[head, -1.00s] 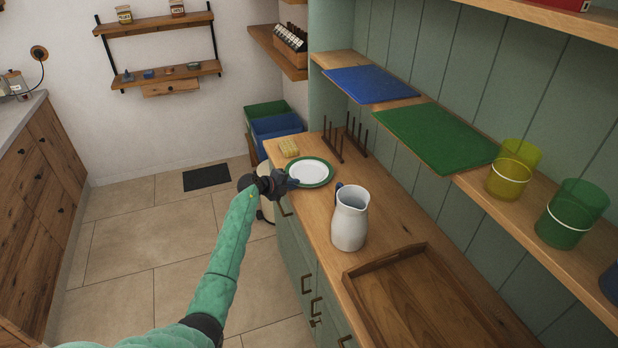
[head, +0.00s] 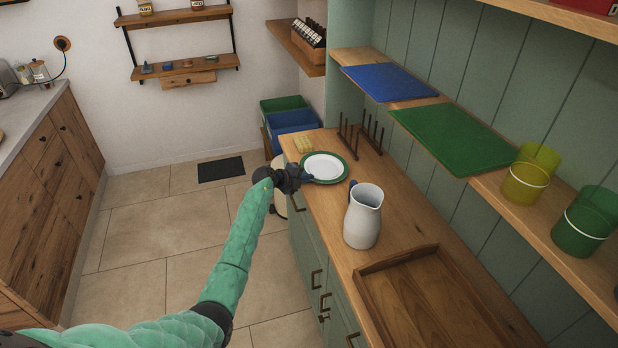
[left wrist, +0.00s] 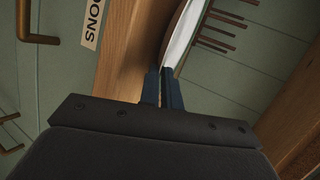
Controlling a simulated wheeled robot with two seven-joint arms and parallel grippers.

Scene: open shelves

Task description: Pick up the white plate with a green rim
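The white plate with a green rim (head: 323,166) lies roughly level at the far end of the wooden counter, near its left edge. My left gripper (head: 307,179) is at the plate's near-left rim. In the left wrist view the plate (left wrist: 184,36) shows nearly edge-on, and its rim runs between the two dark blue fingertips (left wrist: 164,75), which are close together on it. I cannot tell whether the plate is clear of the counter. My right gripper is not in view.
A white pitcher (head: 363,217) stands on the counter nearer to me, with a wooden tray (head: 369,290) in front of it. A yellow sponge (head: 303,145) and a dark-pegged rack (head: 348,139) are beyond and beside the plate. A shelf with a green board (head: 455,140) overhangs the right side.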

